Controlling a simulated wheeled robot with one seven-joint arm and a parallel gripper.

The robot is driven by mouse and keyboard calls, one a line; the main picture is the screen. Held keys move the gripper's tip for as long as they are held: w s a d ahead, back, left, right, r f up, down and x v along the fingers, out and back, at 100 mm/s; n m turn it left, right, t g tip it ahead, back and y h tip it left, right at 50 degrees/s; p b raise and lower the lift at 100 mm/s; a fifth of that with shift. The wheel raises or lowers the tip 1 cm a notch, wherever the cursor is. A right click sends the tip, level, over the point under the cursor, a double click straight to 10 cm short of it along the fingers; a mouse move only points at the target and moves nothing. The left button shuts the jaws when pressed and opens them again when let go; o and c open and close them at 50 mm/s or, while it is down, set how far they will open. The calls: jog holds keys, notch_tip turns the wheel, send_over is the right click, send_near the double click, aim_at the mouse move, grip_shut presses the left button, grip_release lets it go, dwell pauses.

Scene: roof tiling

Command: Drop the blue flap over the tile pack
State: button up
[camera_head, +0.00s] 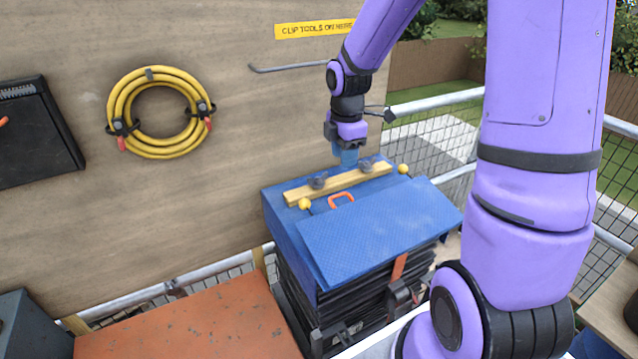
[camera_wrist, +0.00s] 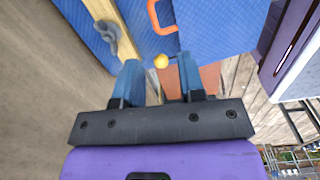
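The tile pack (camera_head: 355,298) is a stack of dark layers beside the wooden wall. Blue textured sheeting covers its top. The blue flap (camera_head: 385,232) slopes over the front right, its lower edge standing out past the stack. It also shows in the wrist view (camera_wrist: 215,25). An orange handle (camera_head: 341,199) sits by its upper edge. My gripper (camera_head: 346,158) points down over the far side of the cover, near the wooden batten (camera_head: 335,184). In the wrist view, my blue fingers (camera_wrist: 158,68) are apart. A yellow ball (camera_wrist: 161,61) appears between their tips, seemingly beyond them, not clamped.
The batten carries dark knobs (camera_head: 317,183). Yellow balls (camera_head: 305,204) sit near both its ends. An orange strap (camera_head: 399,267) and dark buckle are on the pack's front. An orange-red surface (camera_head: 190,325) lies at lower left. A mesh railing (camera_head: 440,130) stands behind.

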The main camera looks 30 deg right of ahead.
jog(key=shift+n, duration=0.4)
jog(key=f, duration=0.4)
jog(key=w+f, duration=0.1)
jog(key=f, duration=0.6)
jog(key=shift+w+a+f, duration=0.15)
jog(key=shift+w+f, duration=0.05)
jog(key=shift+f, duration=0.2)
jog(key=shift+c, duration=0.5)
grip_shut()
